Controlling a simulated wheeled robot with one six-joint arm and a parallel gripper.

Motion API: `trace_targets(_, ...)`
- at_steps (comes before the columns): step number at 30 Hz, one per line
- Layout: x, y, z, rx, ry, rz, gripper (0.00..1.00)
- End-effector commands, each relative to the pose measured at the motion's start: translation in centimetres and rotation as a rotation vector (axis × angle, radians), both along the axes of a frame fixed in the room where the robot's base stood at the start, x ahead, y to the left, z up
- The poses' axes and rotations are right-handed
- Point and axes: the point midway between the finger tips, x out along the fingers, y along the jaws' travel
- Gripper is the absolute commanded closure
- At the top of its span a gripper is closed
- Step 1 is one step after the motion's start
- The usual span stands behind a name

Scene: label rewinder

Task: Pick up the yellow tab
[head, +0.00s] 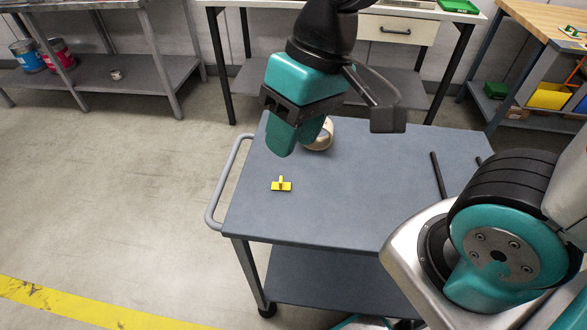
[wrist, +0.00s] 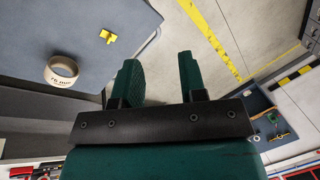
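The yellow tab (head: 281,185) lies on the grey cart top (head: 330,210), near its left front part. It is a small flat piece with an upright stub. In the wrist view the tab (wrist: 108,36) is at the upper left, outside the space between the fingers. My gripper (head: 301,143) is over the far left part of the cart, beyond the tab in the head view. In the wrist view my gripper (wrist: 159,78) shows two dark green fingers spread apart with nothing between them. It is open and empty.
A tape roll (head: 324,138) stands behind my gripper, partly hidden by a finger; it shows clearly in the wrist view (wrist: 62,70). A dark bar (head: 438,176) is at the cart's right. A grey handle (head: 222,185) is on its left side. The cart top around the tab is clear.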

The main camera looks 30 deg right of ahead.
Motion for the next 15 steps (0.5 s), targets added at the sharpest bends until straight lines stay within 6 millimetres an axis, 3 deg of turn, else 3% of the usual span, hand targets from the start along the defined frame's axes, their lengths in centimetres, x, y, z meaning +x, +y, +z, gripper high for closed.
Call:
trace_targets(3,4.8,-0.5,-2.6,-0.086,0.082,-0.276,0.62)
trace_targets(7,9.3,-1.5,-6.0,-0.18,0.128,-0.573,0.62)
trace_targets(12,12.6,-2.6,-9.3,-0.258,0.143,-0.824,0.62)
trace_targets(15,13.3,-2.9,-10.5,-0.278,0.143,-0.885,0.62)
